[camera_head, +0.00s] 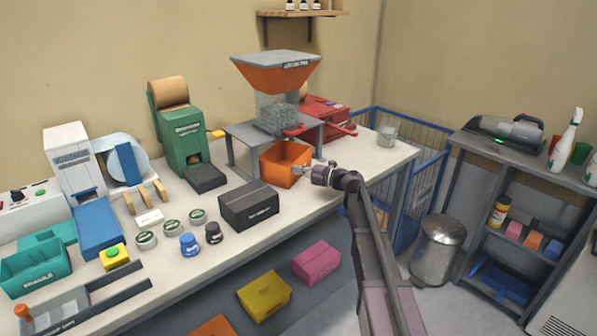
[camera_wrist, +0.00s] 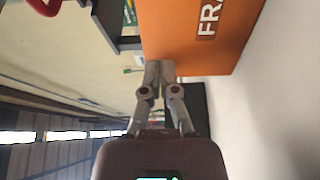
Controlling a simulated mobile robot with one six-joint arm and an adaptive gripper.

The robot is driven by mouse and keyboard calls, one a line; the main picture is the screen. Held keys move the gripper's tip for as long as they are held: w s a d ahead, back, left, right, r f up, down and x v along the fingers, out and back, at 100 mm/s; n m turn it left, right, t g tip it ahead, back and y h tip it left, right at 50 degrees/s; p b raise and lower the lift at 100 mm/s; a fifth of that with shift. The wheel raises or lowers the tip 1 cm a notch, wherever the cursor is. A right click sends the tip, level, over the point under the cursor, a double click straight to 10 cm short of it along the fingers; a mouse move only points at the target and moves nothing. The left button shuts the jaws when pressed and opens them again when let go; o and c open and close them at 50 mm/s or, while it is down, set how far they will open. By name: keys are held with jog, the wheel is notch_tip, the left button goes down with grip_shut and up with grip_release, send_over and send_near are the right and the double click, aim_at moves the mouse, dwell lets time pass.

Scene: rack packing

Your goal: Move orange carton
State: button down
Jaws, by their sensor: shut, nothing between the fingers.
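An open orange box (camera_head: 283,166) stands on the table under the hopper stand. It also shows large in the wrist view (camera_wrist: 190,35), with white lettering on its side. My gripper (camera_head: 298,169) is at its right side, shut and empty. In the wrist view my fingertips (camera_wrist: 160,68) are together at the box's edge; I cannot tell whether they touch it. Another orange carton (camera_head: 212,327) shows partly at the bottom edge of the head view, below the table. A small orange block (camera_head: 533,241) sits on the right shelf.
A black box (camera_head: 249,205) stands left of the orange box. The grey hopper stand (camera_head: 240,132) is close behind. Yellow (camera_head: 264,294) and pink (camera_head: 316,262) cartons lie below the table. A blue wire cage (camera_head: 428,165) and metal bin (camera_head: 437,249) stand right.

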aim_at(298, 163)
jog(key=w, duration=0.2)
jog(key=w+a, duration=0.1)
jog(key=w, duration=0.2)
jog(key=w+a, duration=0.1)
jog(key=w, duration=0.1)
jog(key=shift+w, duration=0.15)
jog(key=shift+s, duration=0.2)
jog(key=shift+s+d, duration=0.1)
jog(key=shift+s, duration=0.45)
jog(key=s, duration=0.1)
jog(key=s+d, duration=0.1)
jog(key=s, duration=0.1)
jog(key=shift+d, duration=0.1)
jog(key=v, duration=0.9)
jog(key=shift+d, duration=0.25)
